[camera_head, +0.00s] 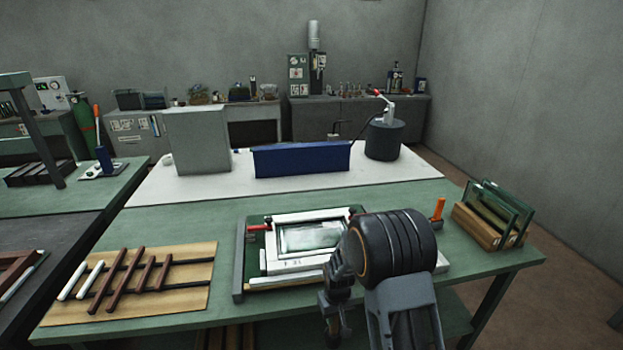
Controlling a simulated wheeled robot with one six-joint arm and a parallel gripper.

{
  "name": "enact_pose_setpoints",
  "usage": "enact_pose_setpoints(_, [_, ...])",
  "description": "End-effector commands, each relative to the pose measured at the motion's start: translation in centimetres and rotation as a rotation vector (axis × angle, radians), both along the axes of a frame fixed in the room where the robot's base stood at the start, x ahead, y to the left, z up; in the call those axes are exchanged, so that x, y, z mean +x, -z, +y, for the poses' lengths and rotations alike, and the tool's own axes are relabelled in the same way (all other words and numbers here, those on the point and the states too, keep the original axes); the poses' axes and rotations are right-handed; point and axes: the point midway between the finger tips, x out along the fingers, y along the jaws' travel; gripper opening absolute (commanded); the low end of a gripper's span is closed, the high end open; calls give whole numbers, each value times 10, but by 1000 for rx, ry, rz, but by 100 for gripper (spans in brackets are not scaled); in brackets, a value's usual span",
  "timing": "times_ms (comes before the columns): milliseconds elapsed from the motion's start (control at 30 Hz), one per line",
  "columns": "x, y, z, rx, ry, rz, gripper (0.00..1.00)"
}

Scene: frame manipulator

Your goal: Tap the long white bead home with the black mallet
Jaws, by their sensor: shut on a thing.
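A white frame (278,258) with a glass pane (312,237) lies in a green-bedded jig at the table's front middle. A long white strip (285,283), which looks like the long bead, runs along the frame's near side; its right part is hidden behind my arm. I cannot tell how deep it is seated.
A tan board (200,258) at left holds two white strips (80,281) and several brown ones. A red clamp (258,228) sits at the frame's far left corner. A blue box (300,160) is behind.

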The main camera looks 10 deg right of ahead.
Motion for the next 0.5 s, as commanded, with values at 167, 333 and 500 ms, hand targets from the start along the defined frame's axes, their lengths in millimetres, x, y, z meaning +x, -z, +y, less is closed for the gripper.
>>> enact_pose_setpoints(167, [12,-22,-2,-1,-168,-7,8])
enact_pose_setpoints(333, [27,-50,-2,-1,-412,-9,8])
enact_pose_setpoints(500, [46,-87,-2,-2,-744,-8,8])
